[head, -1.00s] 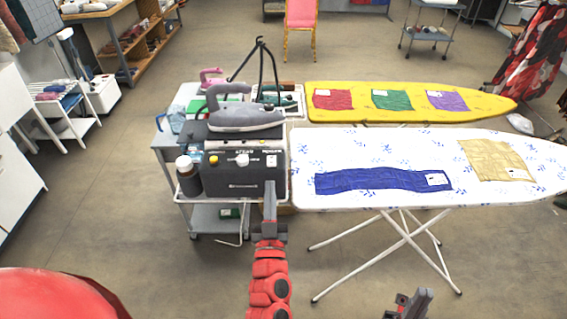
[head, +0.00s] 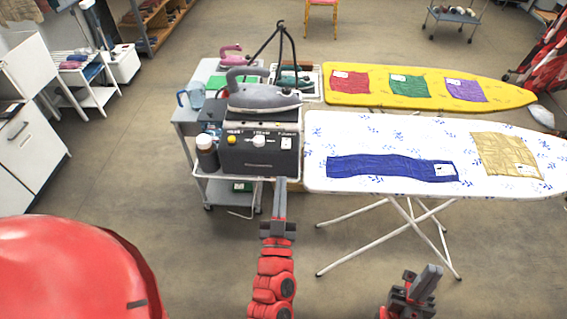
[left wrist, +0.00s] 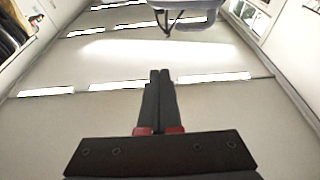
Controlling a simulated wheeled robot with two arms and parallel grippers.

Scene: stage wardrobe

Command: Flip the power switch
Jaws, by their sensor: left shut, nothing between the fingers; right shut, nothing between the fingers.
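The grey steam-iron station (head: 258,160) stands on a trolley, left of the white ironing board. Its front panel carries a yellow knob (head: 232,140), a white knob (head: 258,141) and a small white switch (head: 286,142) at the right end; which way the switch is set is too small to tell. A grey iron (head: 262,98) rests on top. My left gripper (head: 281,182) is shut and empty, its tips just below the panel's right end in the picture. The left wrist view shows its fingers (left wrist: 160,75) together. My right gripper (head: 430,275) is shut and empty at the lower right, apart from the board.
The white ironing board (head: 400,140) bears blue and tan cloths; the yellow board (head: 350,98) behind bears several cloths.

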